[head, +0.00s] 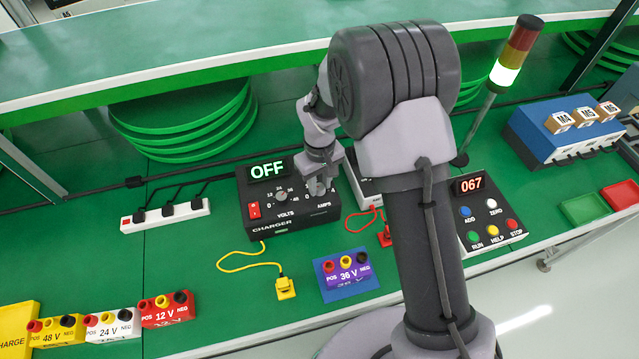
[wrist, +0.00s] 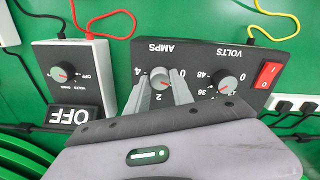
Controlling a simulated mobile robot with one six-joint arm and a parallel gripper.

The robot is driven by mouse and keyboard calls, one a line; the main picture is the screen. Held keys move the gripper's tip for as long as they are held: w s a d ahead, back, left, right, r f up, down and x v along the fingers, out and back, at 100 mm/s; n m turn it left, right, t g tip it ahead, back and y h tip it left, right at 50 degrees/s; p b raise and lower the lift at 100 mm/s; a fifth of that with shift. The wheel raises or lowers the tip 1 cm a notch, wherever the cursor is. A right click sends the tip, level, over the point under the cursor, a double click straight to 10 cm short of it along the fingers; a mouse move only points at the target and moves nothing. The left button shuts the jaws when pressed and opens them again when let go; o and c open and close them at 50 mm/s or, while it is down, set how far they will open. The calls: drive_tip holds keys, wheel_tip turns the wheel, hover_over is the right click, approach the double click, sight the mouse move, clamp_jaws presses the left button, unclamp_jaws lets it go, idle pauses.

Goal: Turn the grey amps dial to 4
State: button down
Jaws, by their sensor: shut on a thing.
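The charger (head: 290,228) is a black box with a white-lettered panel; its display (head: 267,170) reads OFF. The grey amps dial (wrist: 159,77) shows upside down in the wrist view, with 4 on its left, 2 below and 0 on its right. My gripper (wrist: 160,84) is shut on the amps dial, one finger on each side. A small red mark shows on the dial, but I cannot tell exactly where it points. In the head view my gripper (head: 319,186) is over the panel's right part and hides the dial.
The grey volts dial (wrist: 228,84) and red switch (wrist: 268,74) are on the same panel. A white meter box (wrist: 86,58) with a dial and an OFF display stands close beside the charger. Yellow and red cables run in front.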

drive_tip(key=m+b, duration=0.1)
drive_tip(key=m, duration=0.3)
drive_tip(key=shift+m, duration=0.3)
drive_tip(key=m+b, duration=0.1)
drive_tip(key=m, duration=0.3)
drive_tip(key=shift+f+m, duration=0.1)
drive_tip(key=shift+m, duration=0.2)
drive_tip(key=m+b, duration=0.1)
drive_tip(key=m, duration=0.2)
drive_tip(key=shift+m, duration=0.3)
drive_tip(key=m+b, duration=0.1)
drive_tip(key=m, duration=0.3)
drive_tip(key=shift+b, duration=0.4)
drive_tip(key=m+b, duration=0.1)
drive_tip(key=m, duration=0.3)
drive_tip(key=m+b, duration=0.2)
drive_tip(key=m, duration=0.2)
drive_tip(key=shift+m, duration=0.3)
drive_tip(key=m+b, duration=0.2)
drive_tip(key=m, duration=0.2)
drive_tip(key=shift+m, duration=0.3)
drive_tip(key=shift+m+b, duration=0.8)
drive_tip(key=shift+m, duration=1.2)
